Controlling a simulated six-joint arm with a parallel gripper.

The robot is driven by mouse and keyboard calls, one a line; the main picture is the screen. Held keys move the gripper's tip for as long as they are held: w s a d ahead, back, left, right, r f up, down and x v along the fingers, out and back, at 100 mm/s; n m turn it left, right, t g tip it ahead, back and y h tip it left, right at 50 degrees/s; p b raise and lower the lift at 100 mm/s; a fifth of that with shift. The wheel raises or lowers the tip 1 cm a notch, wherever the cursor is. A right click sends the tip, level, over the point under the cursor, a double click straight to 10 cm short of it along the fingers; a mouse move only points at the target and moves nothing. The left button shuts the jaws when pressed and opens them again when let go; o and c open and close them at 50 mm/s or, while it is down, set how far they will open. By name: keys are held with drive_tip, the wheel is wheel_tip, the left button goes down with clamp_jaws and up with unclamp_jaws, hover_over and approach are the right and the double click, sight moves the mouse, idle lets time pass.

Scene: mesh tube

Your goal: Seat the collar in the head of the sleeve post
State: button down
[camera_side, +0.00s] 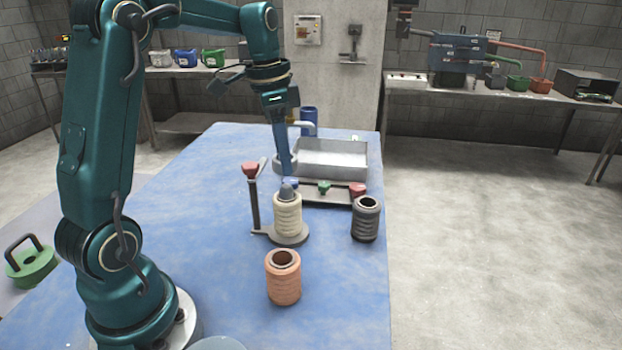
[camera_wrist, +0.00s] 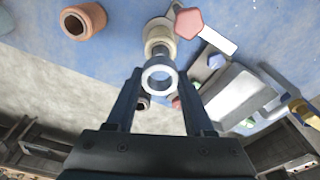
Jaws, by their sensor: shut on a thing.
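The cream, ribbed sleeve post (camera_side: 288,216) stands upright on a round grey base in the side view. It also shows beyond my fingers in the wrist view (camera_wrist: 158,33). My gripper (camera_side: 287,180) points down from above, its fingertips at the post's head. In the wrist view my gripper (camera_wrist: 158,73) is shut on the pale grey collar (camera_wrist: 159,88), whose ring faces the camera between the two fingers. A grey piece (camera_side: 287,192) shows at the top of the post in the side view. How deep the collar sits in the head cannot be told.
An orange ribbed tube (camera_side: 283,284) stands in front of the post, a dark one (camera_side: 366,222) to its right. A red-knobbed upright (camera_side: 254,205) stands close on the left. Behind are a rack with coloured knobs (camera_side: 325,189) and a grey tray (camera_side: 335,147).

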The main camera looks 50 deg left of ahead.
sight(286, 186)
drive_tip(key=shift+f, duration=2.7)
drive_tip(key=shift+f, duration=0.1)
drive_tip(key=shift+c, duration=1.4)
unclamp_jaws()
